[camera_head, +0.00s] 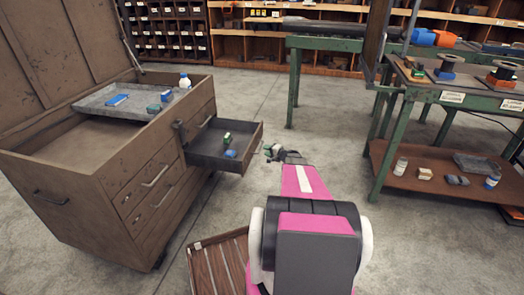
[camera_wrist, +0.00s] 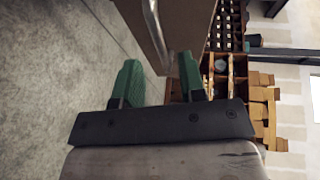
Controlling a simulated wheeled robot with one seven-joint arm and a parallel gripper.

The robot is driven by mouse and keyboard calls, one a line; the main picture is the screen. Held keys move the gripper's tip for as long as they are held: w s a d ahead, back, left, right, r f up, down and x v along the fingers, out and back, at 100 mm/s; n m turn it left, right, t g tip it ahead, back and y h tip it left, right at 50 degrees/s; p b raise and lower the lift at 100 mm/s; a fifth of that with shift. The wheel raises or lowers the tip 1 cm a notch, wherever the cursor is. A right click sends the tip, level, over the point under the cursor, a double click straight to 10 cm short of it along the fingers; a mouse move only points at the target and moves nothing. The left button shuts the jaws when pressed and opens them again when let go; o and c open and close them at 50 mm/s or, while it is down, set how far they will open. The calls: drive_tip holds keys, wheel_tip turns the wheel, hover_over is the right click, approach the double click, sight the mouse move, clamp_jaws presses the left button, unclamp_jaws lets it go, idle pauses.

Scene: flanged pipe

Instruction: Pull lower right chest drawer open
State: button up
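The brown wooden chest (camera_head: 95,190) stands at the left in the head view, with its lid up. A dark drawer (camera_head: 208,158) on its right side is pulled out, and a handle (camera_head: 205,122) shows on the chest face above it. The drawer holds a small green item (camera_head: 227,139) and a blue one (camera_head: 230,153). My gripper (camera_head: 272,152) is just outside the drawer's front. In the wrist view, my green fingers (camera_wrist: 160,80) are apart, with a metal handle (camera_wrist: 152,22) reaching between them. Contact cannot be told.
More closed drawers with handles (camera_head: 155,177) are at the chest's left. A grey tray (camera_head: 97,103) with small items lies in its open top. A green-framed workbench (camera_head: 460,92) stands right, with a brown lower shelf (camera_head: 405,182). Bare concrete floor lies between chest and bench.

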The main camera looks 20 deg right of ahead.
drive_tip(key=v, duration=0.5)
drive_tip(key=shift+s+d+r, duration=0.1)
drive_tip(key=shift+s, duration=0.1)
idle(0.3)
